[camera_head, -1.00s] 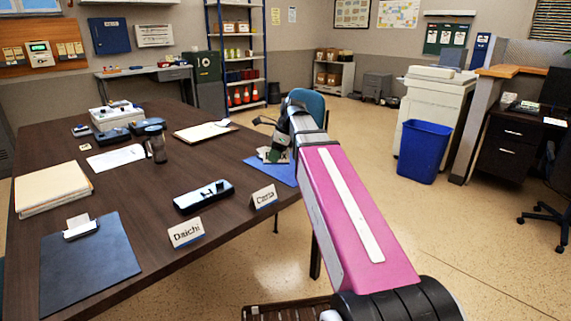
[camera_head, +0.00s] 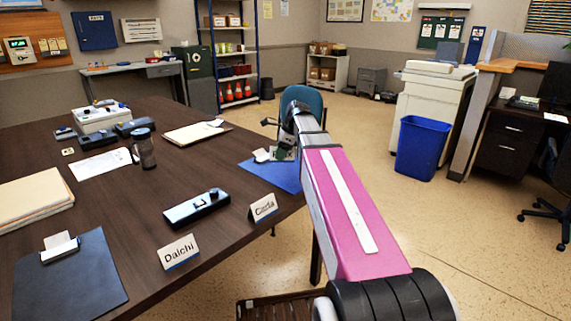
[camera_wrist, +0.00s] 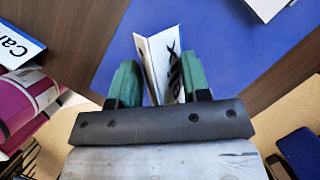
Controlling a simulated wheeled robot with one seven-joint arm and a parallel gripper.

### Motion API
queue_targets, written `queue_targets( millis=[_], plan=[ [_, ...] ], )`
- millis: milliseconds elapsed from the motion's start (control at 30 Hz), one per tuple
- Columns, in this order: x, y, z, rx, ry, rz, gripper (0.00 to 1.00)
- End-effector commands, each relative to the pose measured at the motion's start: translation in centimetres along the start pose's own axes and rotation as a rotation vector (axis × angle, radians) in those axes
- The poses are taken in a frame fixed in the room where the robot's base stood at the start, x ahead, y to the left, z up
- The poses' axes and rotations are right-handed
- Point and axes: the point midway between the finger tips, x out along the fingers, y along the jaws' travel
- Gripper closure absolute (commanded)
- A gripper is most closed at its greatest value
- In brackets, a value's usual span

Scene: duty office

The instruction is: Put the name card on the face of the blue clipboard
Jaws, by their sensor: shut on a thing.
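The blue clipboard (camera_head: 283,180) lies near the right edge of the brown table, partly hidden by my arm in the head view. It fills much of the wrist view (camera_wrist: 225,45). My gripper (camera_wrist: 160,82) is shut on a folded white name card (camera_wrist: 152,55), its green fingers on either side. The card stands tent-like with dark lettering on one face, only partly readable. Card and fingers appear over the clipboard's blue face; I cannot tell whether the card touches it. In the head view my gripper (camera_head: 284,152) is small and the held card is not clear.
Name cards reading "Carla" (camera_head: 263,207) and "Daichi" (camera_head: 179,252) stand along the table's near edge. A black device (camera_head: 197,208) lies beside them. A dark clipboard (camera_head: 98,285) is at lower left. A tan clipboard (camera_head: 185,137) with paper lies farther back. A white piece (camera_wrist: 265,8) is on the clipboard.

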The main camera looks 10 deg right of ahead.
Motion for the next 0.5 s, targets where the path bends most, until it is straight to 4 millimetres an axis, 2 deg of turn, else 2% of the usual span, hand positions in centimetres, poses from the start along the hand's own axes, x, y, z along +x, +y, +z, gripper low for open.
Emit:
queue_targets(
  millis=[33,200,367,500],
  plan=[
    [0.3,-1.0,-0.8,0.003,0.0,0.001,0.79],
    [0.9,-2.4,-2.4,0.001,0.0,-0.001,0.79],
    [1.3,-2.5,-2.9,-0.001,0.0,0.0,0.79],
    [2.4,-2.5,-3.3,-0.001,0.0,0.001,0.79]
  ],
)
